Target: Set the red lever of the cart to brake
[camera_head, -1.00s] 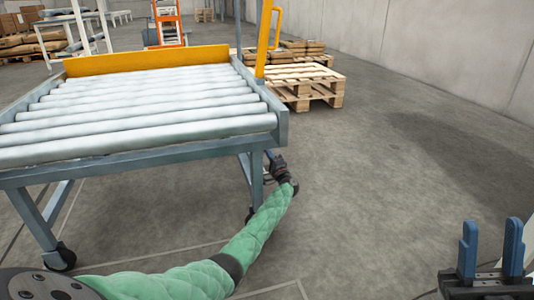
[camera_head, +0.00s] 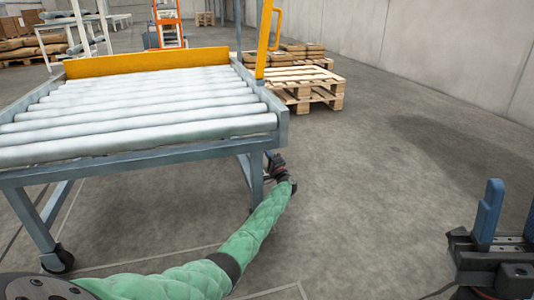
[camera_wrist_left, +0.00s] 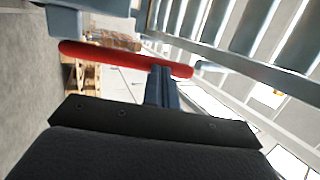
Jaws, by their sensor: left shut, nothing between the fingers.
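The cart (camera_head: 190,153) is a grey-blue frame with white rollers on top and stands at the left of the head view. Its red lever (camera_wrist_left: 110,56) is a long red bar running across the left wrist view, sloping slightly down to the right. My left gripper (camera_wrist_left: 162,72) is shut and empty, its fingertips at the lever's right part; I cannot tell whether they touch it. In the head view, my left gripper (camera_head: 275,163) is beside the cart's near right leg, and the lever is hidden. My right gripper (camera_head: 510,203) is open and empty at the right edge.
A wooden pallet stack (camera_head: 304,88) stands behind the cart to the right. A yellow handle (camera_head: 275,25) rises at the cart's far right corner. A black caster (camera_head: 58,260) is under the near left leg. The floor right of the cart is clear.

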